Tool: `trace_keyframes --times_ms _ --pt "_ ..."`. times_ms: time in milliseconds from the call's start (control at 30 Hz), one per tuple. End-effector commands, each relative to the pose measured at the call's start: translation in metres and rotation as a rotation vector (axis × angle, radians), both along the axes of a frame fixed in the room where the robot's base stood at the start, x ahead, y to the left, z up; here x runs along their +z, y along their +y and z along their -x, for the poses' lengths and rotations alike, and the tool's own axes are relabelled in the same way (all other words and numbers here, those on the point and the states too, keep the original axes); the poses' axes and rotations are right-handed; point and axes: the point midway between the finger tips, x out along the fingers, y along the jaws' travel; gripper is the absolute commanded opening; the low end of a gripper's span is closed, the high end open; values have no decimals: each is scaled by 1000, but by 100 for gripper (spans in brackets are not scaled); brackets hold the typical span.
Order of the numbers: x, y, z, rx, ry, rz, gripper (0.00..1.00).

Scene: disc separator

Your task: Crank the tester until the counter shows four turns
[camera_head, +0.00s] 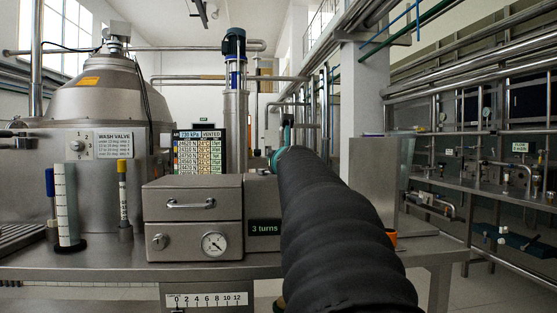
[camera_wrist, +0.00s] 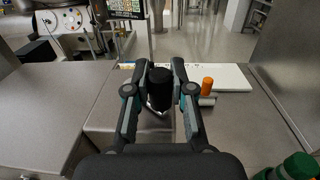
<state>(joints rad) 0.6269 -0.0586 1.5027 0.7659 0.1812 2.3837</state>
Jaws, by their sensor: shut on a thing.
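The tester is a steel box (camera_head: 192,190) with a handled front, a dial gauge and a knob, standing on the steel bench in the head view. Its dark counter (camera_head: 264,228) reads "3 turns". In the wrist view my gripper (camera_wrist: 160,87) is shut on the black crank grip (camera_wrist: 160,98), with one finger on each side. The grip stands upright, and a bit of bright metal shows below it. The rest of the crank is hidden by the grip and fingers. In the head view my dark sleeved arm hides the gripper and the crank.
A white board (camera_wrist: 235,75) lies beyond the gripper, with an orange-capped item (camera_wrist: 207,86) near it. Green bottles (camera_wrist: 298,167) stand at the lower right. A blue-capped cylinder (camera_head: 64,205) and a yellow-capped tube (camera_head: 123,195) stand left of the tester. A screen (camera_head: 198,150) stands behind it.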

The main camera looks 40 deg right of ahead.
Motion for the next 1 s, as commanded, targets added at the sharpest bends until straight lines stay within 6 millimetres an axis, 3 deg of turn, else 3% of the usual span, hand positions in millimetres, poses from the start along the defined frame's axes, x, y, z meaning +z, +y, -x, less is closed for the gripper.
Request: trace_keyframes --times_ms 500,533,600,633,1000 --pt "-2 1 -1 -4 0 0 0" --pt "-2 1 -1 -4 0 0 28" --pt "-1 1 -1 -4 -1 0 45" --pt "-1 1 -1 -4 -1 0 49" --pt "1 3 3 -5 -3 2 49"
